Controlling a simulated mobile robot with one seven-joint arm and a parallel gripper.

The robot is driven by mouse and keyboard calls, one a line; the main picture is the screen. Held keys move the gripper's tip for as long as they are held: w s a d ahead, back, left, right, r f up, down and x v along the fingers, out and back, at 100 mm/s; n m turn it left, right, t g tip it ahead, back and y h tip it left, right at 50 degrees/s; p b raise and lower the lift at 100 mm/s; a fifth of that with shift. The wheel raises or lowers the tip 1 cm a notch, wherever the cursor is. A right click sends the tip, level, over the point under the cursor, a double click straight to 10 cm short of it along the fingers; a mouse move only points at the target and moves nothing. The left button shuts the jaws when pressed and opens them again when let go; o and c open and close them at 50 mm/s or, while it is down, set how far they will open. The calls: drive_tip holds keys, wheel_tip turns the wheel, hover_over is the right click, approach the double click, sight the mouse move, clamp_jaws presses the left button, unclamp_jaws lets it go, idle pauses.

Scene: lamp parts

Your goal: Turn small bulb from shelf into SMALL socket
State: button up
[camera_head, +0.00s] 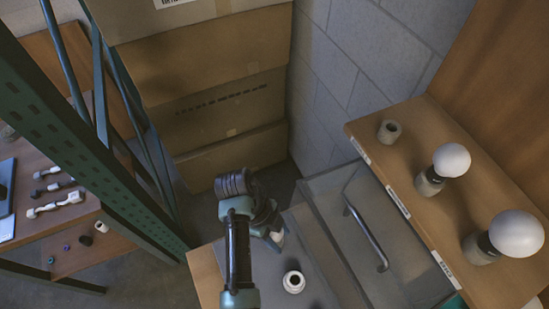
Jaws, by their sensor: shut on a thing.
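My gripper (271,231) points down over the grey surface at the bottom middle. It is shut on a small white thing, likely the small bulb (278,239), mostly hidden by the gripper. On the wooden shelf at right, a small grey-beige socket (389,131) stands near the far end with no bulb in it. It is well to the right of my gripper and apart from it.
Nearer on that wooden shelf (408,165), a medium bulb (451,160) and a large bulb (516,234) sit in sockets. A white ring-shaped thing (293,282) stands near my gripper. A drawer handle (366,232), cardboard boxes (215,105) and a green rack post (80,130) surround the arm.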

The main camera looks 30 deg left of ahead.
drive_tip(key=m, duration=0.1)
drive_tip(key=m+g, duration=0.1)
drive_tip(key=m+b, duration=0.1)
drive_tip(key=shift+s+f, duration=0.3)
drive_tip(key=m, duration=0.1)
drive_tip(key=m+g, duration=0.1)
drive_tip(key=m, duration=0.1)
drive_tip(key=shift+s+r+m+g+b, duration=0.15)
drive_tip(key=shift+s+m+g+b, duration=0.1)
drive_tip(key=shift+m+g+b, duration=0.15)
drive_tip(key=shift+m, duration=0.3)
drive_tip(key=o, duration=0.7)
drive_tip(key=shift+m+g+y, duration=0.3)
drive_tip(key=shift+m, duration=0.1)
drive_tip(key=o, duration=0.5)
drive_tip(key=shift+w+a+r, duration=0.1)
